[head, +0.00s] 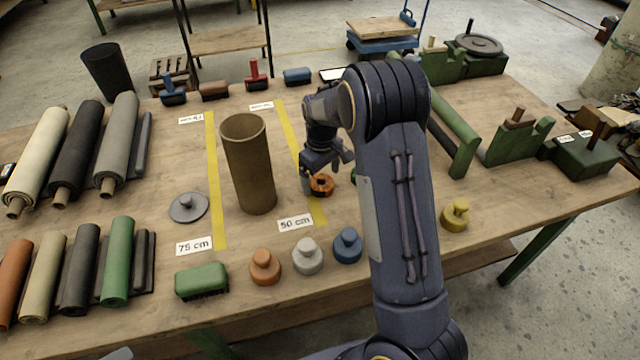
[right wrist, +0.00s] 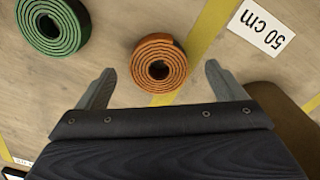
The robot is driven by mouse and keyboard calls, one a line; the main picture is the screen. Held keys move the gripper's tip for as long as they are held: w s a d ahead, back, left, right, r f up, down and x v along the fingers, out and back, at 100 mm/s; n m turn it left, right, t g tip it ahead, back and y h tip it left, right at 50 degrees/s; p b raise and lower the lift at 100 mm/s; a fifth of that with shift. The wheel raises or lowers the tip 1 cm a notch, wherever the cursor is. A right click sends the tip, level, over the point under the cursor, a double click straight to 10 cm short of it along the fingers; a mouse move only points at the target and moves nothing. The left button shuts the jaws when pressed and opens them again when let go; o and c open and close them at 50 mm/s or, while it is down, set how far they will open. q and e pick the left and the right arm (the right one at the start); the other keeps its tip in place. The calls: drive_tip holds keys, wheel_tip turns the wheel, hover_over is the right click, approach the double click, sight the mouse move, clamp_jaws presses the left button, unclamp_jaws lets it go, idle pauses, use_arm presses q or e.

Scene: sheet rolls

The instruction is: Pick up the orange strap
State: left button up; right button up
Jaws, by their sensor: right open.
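The orange strap (head: 321,185) is a small coil lying on the wooden table (head: 150,220), beside the right yellow stripe. In the right wrist view the orange strap (right wrist: 158,63) shows as a spiral roll, overlapping the edge of a yellow stripe. My right gripper (head: 322,180) is over it, its fingers pointing down. In the right wrist view the right gripper (right wrist: 155,85) is open, with one finger on each side of the strap and gaps between. My left gripper is not in view.
A green coiled strap (right wrist: 52,22) lies near the orange one. A tall brown tube (head: 248,165) stands left of the gripper. The "50 cm" label (head: 296,223) lies in front. Orange, white and blue knobbed weights (head: 307,257) stand near the front edge. A green frame (head: 455,140) is at right.

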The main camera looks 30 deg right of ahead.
drive_tip(key=shift+f, duration=0.75)
drive_tip(key=c, duration=1.1)
drive_tip(key=shift+r, duration=0.1)
